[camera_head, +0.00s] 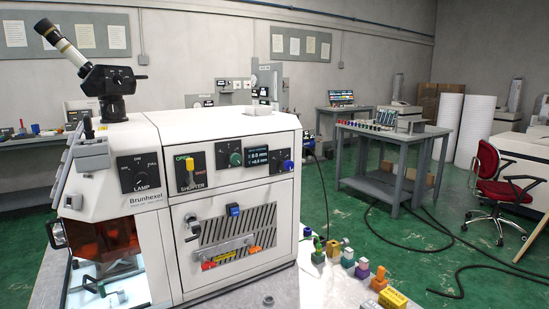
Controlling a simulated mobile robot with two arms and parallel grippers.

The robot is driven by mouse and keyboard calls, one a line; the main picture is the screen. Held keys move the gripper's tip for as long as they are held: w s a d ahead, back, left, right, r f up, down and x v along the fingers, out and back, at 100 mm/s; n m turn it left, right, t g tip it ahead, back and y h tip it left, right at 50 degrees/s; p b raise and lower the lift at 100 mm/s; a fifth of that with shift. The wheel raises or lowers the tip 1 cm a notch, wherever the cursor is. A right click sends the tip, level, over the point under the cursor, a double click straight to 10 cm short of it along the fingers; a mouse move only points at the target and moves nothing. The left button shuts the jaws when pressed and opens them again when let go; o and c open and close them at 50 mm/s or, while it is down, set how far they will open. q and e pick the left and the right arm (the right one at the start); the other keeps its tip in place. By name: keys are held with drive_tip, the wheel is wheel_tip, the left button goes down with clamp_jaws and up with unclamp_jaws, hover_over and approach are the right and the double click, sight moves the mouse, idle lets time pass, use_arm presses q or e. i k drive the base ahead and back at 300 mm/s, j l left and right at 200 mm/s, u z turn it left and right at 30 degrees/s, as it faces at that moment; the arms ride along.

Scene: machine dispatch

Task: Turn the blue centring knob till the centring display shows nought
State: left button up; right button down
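The blue knob (288,165) sits on the right end of the upper front panel of the white machine (222,130). The small dark display (258,157) is just left of it and shows two lines of white figures ending in mm. The figures are too small to read surely. A green knob (236,159) is left of the display. Neither of my grippers can be made out in the head view, and nothing touches the blue knob.
Left on the panel are the yellow shutter lever (189,167) and the lamp knob (140,178). A vented door with a handle (193,229) lies below. Several small coloured parts (362,268) stand on the ledge at right. A bench (390,140) and red chair (500,185) stand beyond.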

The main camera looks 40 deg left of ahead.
sight(288, 165)
drive_tip(key=u, duration=1.3)
